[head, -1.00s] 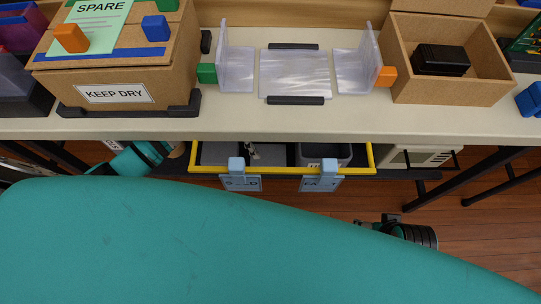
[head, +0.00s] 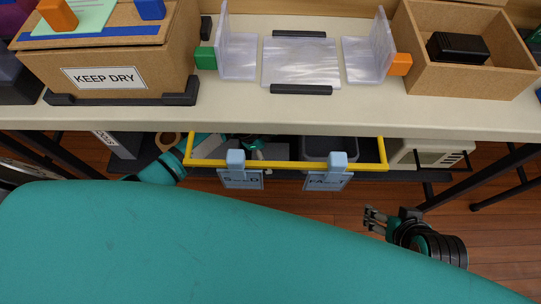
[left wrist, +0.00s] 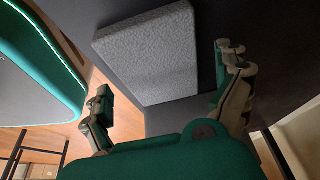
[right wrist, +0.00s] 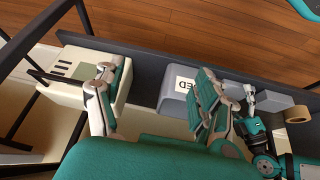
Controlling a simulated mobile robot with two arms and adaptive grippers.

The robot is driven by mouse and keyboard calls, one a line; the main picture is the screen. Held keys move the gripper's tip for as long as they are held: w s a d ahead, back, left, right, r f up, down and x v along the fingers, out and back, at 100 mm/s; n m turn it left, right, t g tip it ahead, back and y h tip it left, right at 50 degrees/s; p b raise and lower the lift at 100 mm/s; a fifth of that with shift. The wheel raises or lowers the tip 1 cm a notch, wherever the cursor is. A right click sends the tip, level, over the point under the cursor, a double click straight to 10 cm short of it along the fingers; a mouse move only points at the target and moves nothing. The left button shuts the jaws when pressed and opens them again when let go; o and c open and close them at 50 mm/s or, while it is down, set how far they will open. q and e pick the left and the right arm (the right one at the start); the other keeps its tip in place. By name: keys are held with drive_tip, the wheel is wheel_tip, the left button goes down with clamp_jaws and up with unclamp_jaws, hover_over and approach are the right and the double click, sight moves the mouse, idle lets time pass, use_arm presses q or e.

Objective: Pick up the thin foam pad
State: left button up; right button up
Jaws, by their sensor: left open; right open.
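The thin foam pad (left wrist: 150,50) is a light grey, speckled slab lying on a dark surface in the left wrist view. My left gripper (left wrist: 165,76) is open and empty, with its two fingers apart on either side of the pad's near part. I cannot tell whether they touch it. In the head view my left gripper (head: 256,150) is at the yellow-rimmed drawer (head: 205,163) under the table, partly hidden by the table edge. My right gripper (head: 374,220) is open and empty in front of the table; it also shows in the right wrist view (right wrist: 156,80).
Blue tags (head: 240,178) hang on the drawer's front rim. A beige slotted box (head: 430,155) stands right of the drawer. On the table (head: 330,115) are a KEEP DRY box (head: 150,60), clear plastic panels (head: 300,62) and an open cardboard bin (head: 440,78). Table legs stand at both sides.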

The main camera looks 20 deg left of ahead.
sight(269, 154)
use_arm(q)
drive_tip(key=shift+d+f, duration=0.1)
drive_tip(key=shift+f, duration=0.25)
use_arm(e)
drive_tip(key=shift+w+a+r+t, duration=0.1)
drive_tip(key=shift+w+r+t, duration=0.1)
drive_tip(key=shift+w, duration=0.2)
drive_tip(key=shift+w+a+r+t, duration=0.1)
drive_tip(key=shift+w+t, duration=0.1)
drive_tip(key=shift+w, duration=0.15)
use_arm(q)
drive_tip(key=shift+c, duration=0.3)
drive_tip(key=c, duration=0.8)
drive_tip(key=shift+c, duration=0.2)
wheel_tip(269, 154, up, 3)
drive_tip(key=shift+f+p, duration=0.15)
drive_tip(key=shift+p, duration=0.4)
wheel_tip(269, 154, up, 6)
drive_tip(key=shift+f+p, duration=0.25)
drive_tip(key=shift+p, duration=0.8)
drive_tip(key=shift+r, duration=0.95)
use_arm(e)
drive_tip(key=s+g, duration=0.1)
drive_tip(key=s+d+f+g, duration=0.1)
drive_tip(key=s, duration=0.1)
drive_tip(key=s+g, duration=0.1)
drive_tip(key=shift+s+d+f+h, duration=0.2)
drive_tip(key=shift+s+f+h, duration=0.1)
drive_tip(key=shift+s+f, duration=0.1)
